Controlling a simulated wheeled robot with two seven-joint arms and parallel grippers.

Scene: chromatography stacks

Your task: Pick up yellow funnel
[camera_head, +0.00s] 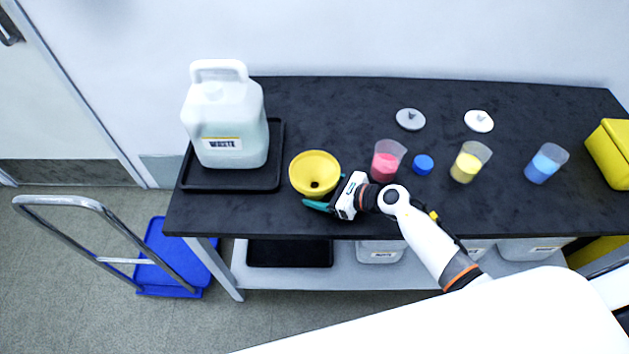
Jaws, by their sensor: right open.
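The yellow funnel (314,168) stands on the black table, left of centre, with its wide mouth up and a dark hole in its middle. My right gripper (323,194) reaches in from the right, just at the funnel's right and near side. Its teal fingers are apart: one shows in front of the funnel, the other lies partly behind its right rim. I cannot tell whether either finger touches the funnel. My left gripper does not show.
A white waste jug (226,125) stands in a black tray (187,178) left of the funnel. Beakers with pink (386,165), yellow (467,167) and blue (543,168) contents, a blue cap (423,165) and two lids (410,119) lie to the right. The table's front edge is close.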

